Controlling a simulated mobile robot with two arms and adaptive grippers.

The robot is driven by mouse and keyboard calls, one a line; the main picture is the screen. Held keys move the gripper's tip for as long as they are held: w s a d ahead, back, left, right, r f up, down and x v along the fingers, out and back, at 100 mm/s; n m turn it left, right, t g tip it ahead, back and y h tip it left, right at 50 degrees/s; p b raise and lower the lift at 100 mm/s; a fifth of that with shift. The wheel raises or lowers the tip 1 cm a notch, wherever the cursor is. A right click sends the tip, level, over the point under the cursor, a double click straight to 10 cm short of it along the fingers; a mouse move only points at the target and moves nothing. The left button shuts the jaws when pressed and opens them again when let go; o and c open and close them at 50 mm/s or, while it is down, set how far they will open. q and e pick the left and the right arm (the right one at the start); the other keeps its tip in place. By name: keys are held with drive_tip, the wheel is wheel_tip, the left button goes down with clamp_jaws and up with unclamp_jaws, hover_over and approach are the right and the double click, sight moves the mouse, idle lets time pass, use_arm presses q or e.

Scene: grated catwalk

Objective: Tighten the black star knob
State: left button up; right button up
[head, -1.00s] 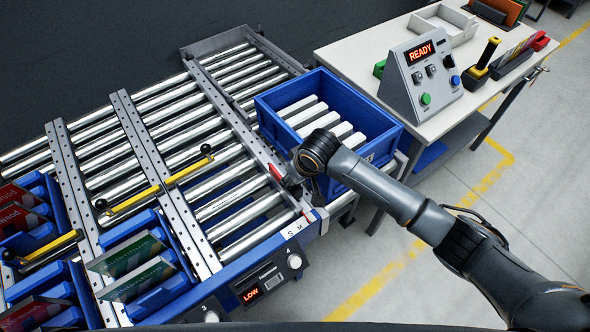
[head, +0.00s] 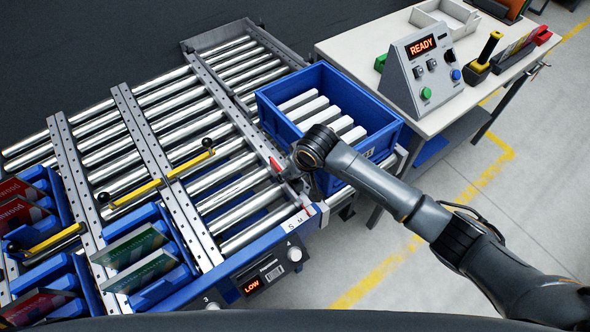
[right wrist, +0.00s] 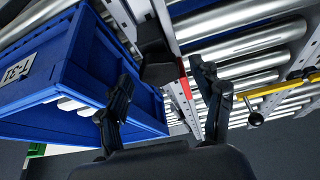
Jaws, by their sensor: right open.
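A black, blocky part (right wrist: 155,55) sits on a grey rail in the right wrist view, between my fingers; it looks like the black star knob, but its star shape cannot be made out. My right gripper (right wrist: 162,92) is open, with one finger on each side of this part. I cannot tell whether they touch it. In the head view my right wrist covers most of the gripper and the knob, beside the red marker (head: 276,163) at the conveyor's right rail. My left gripper is not in view.
A blue crate (head: 381,144) with several white bars stands right beside my right gripper. Roller lanes (head: 215,175) lie to the left, with yellow bars (head: 160,182) across them. A workbench (head: 345,50) holds a control box (head: 425,75) reading READY. A display (head: 252,285) reads LOW.

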drive_tip(key=v, duration=1.2)
drive_tip(key=shift+a, duration=0.1)
